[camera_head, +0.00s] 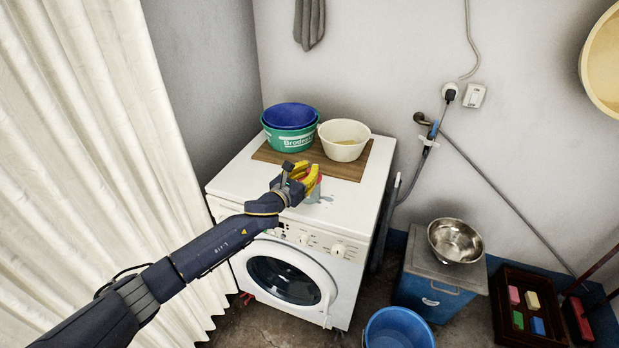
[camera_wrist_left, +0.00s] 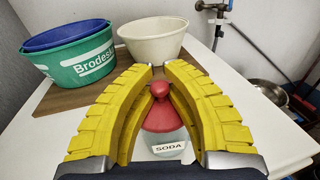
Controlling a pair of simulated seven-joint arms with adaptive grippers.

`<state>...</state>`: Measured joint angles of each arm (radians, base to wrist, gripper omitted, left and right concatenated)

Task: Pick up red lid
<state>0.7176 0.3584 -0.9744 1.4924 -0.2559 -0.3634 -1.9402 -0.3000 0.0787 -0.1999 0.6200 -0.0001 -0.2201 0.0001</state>
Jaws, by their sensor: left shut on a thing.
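The red lid (camera_wrist_left: 160,118) with its round knob sits on a pale jar (camera_wrist_left: 166,150) labelled SODA, in the middle of the left wrist view. In the head view the jar (camera_head: 313,196) stands on the white washing machine's top, mostly behind my gripper. My left gripper (camera_head: 304,174) has yellow ribbed fingers, which also show in the left wrist view (camera_wrist_left: 158,75). They are shut on the red lid, one on each side of its knob. I cannot tell any gap between lid and jar. My right gripper is in neither view.
Behind the jar, a wooden board (camera_head: 337,168) holds a green tub (camera_head: 290,139) with a blue basin inside, and a cream bowl (camera_head: 343,140). The washing machine top (camera_head: 240,177) is clear to the left. A steel bowl (camera_head: 455,241) stands on a blue box at right.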

